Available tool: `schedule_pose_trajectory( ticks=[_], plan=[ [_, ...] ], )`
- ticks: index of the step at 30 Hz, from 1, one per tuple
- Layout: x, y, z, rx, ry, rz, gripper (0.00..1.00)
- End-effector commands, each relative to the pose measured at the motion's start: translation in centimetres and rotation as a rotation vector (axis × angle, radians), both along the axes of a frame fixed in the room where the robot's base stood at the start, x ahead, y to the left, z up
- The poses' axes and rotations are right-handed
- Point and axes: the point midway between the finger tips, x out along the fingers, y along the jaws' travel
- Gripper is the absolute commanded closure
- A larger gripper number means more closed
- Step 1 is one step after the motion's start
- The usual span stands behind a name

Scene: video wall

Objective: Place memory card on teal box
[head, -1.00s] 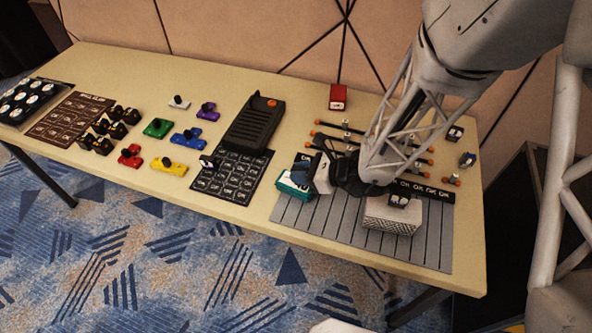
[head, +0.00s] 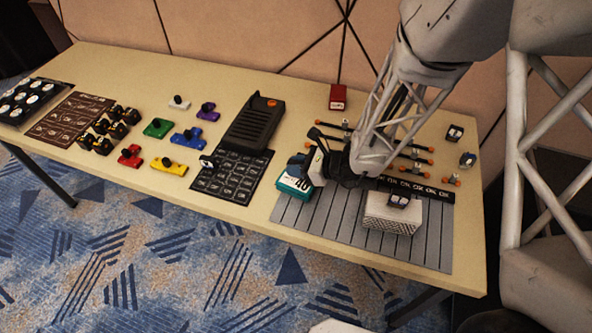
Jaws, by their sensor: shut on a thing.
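The teal box (head: 291,187) stands at the left end of the grey slatted mat, with a pale label marked 40 on its right part. My gripper (head: 298,167) points left, with its fingers right above or at the top of this box. It is shut on a small dark piece, which I take to be the memory card; the fingers hide most of it. I cannot tell whether the piece touches the box. Similar small dark cards lie on the white box (head: 390,218) and at the table's right side (head: 454,133).
The grey slatted mat (head: 340,228) has bare room in front of my gripper. A black keypad sheet (head: 232,178) and a dark handheld device (head: 255,122) lie to the left. Orange-tipped rods lie behind my arm. A red box (head: 338,97) stands at the back.

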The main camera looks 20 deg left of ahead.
Motion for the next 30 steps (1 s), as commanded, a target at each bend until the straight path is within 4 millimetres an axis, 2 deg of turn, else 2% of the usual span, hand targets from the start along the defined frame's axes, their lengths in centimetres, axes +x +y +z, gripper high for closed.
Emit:
schedule_pose_trajectory(
  ticks=[7,23,24,29,30],
  plan=[
    [0.0,0.0,-1.9,0.000,0.000,0.000,1.00],
    [0.0,0.0,-2.4,0.000,-0.001,-0.001,1.00],
    [0.0,0.0,-2.5,0.000,-0.001,-0.001,0.76],
    [0.0,0.0,-2.4,0.000,-0.001,-0.001,0.52],
    [0.0,0.0,-2.4,0.000,-0.001,-0.001,0.52]
  ],
)
